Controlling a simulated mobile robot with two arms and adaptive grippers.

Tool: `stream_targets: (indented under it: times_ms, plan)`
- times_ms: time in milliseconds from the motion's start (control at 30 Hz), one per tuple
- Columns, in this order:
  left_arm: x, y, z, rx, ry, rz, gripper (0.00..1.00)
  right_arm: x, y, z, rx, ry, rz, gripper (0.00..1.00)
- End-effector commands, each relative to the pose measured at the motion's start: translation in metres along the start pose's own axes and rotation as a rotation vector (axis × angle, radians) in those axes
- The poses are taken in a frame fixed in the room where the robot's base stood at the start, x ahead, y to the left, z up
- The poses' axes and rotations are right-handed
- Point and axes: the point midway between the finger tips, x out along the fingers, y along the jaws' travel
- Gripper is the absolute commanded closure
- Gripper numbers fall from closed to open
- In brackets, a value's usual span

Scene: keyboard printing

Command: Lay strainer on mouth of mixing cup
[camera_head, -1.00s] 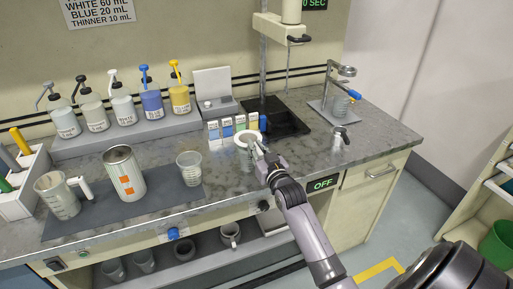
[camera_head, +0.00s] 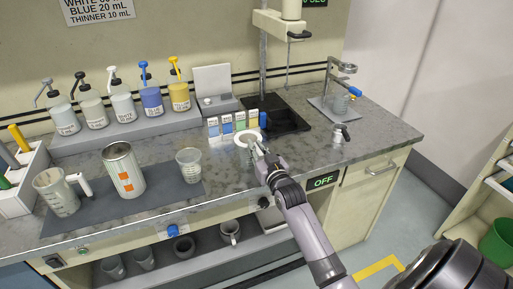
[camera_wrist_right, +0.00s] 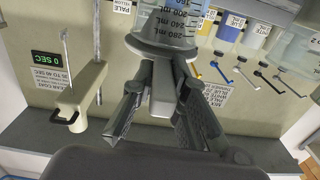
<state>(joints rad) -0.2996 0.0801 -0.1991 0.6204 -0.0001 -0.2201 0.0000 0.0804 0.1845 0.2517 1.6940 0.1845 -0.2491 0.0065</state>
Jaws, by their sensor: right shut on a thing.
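My right gripper (camera_head: 259,154) is shut on the strainer, which has a pale ring-shaped rim (camera_head: 241,135) in the head view. In the right wrist view, my right gripper (camera_wrist_right: 160,108) has its fingers closed around a grey part of the strainer (camera_wrist_right: 160,47). A clear graduated mixing cup (camera_wrist_right: 172,20) shows right beside the strainer in that picture, which is upside down. The strainer is at the cup's mouth; I cannot tell whether it rests on the rim. The gripper and strainer hide most of the cup in the head view. My left gripper is not in view.
A handled jug (camera_head: 57,193), a metal can (camera_head: 124,170) and a small clear cup (camera_head: 189,165) stand on a dark mat at left. Several pump bottles (camera_head: 151,101) line the back. A black tray (camera_head: 286,119) and a metal stand (camera_head: 328,90) are behind the gripper.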

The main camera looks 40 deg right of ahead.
Motion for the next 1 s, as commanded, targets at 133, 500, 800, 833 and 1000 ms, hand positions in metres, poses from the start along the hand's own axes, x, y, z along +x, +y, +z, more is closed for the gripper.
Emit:
stream_targets:
  times_ms: [133, 500, 800, 833, 1000]
  plan:
    - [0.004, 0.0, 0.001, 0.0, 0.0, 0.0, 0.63, 0.0, 0.0, 0.006, -0.001, 0.001, 0.0, 1.0]
    - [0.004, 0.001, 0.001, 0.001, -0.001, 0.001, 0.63, 0.0, 0.0, 0.006, 0.0, 0.0, 0.0, 0.65]
    - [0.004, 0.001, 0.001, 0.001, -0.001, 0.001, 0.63, 0.0, 0.0, 0.006, 0.0, 0.0, 0.0, 0.63]
    - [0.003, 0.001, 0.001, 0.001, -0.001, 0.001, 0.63, 0.0, 0.0, 0.005, 0.0, 0.0, 0.0, 0.63]
    - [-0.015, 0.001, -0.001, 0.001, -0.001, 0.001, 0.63, 0.0, 0.0, -0.012, 0.0, 0.0, 0.0, 0.63]
